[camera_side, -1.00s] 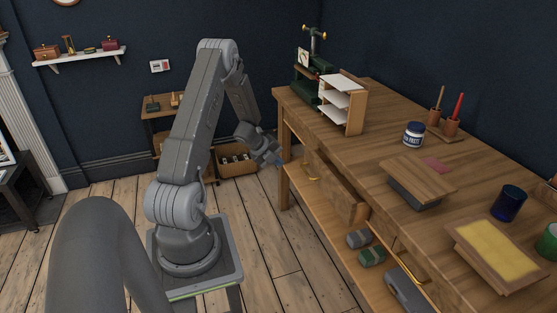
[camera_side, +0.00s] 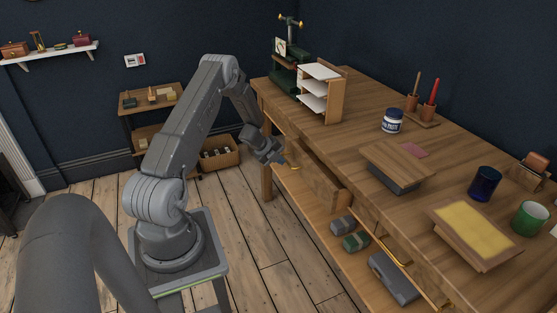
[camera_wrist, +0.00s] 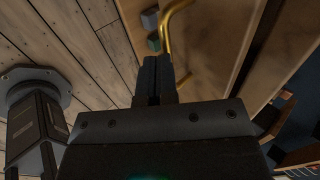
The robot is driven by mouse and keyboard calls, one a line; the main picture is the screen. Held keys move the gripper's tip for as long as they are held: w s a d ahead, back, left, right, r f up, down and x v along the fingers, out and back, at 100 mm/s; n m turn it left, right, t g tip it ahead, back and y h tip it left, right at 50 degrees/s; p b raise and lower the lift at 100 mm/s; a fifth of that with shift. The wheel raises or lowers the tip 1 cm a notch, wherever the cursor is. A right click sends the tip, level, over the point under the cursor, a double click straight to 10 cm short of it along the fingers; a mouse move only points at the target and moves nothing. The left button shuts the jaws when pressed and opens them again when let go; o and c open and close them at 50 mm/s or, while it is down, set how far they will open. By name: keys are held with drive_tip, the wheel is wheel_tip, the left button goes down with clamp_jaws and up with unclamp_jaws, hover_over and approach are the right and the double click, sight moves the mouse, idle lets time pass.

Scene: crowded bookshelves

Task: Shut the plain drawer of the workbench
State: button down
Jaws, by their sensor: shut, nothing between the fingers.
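The workbench (camera_side: 350,135) has a wooden drawer (camera_side: 322,184) standing out from its front, below the top. A brass handle (camera_side: 294,167) is on the drawer's front. My gripper (camera_side: 282,161) is at the handle's left end in the side view, its fingers shut and empty. In the wrist view, my closed fingertips (camera_wrist: 156,64) point towards the drawer's front (camera_wrist: 205,45), with the curved brass handle (camera_wrist: 168,32) just beyond and beside them. I cannot tell whether they touch it. A second brass handle (camera_side: 393,249) shows further right along the bench; its front is mostly hidden by the top.
The lower shelf holds a green box (camera_side: 356,241) and a grey case (camera_side: 394,279). The floor (camera_side: 265,245) before the bench is clear.

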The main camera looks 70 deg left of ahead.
sight(301, 153)
drive_tip(key=w, duration=0.8)
drive_tip(key=shift+w, duration=0.4)
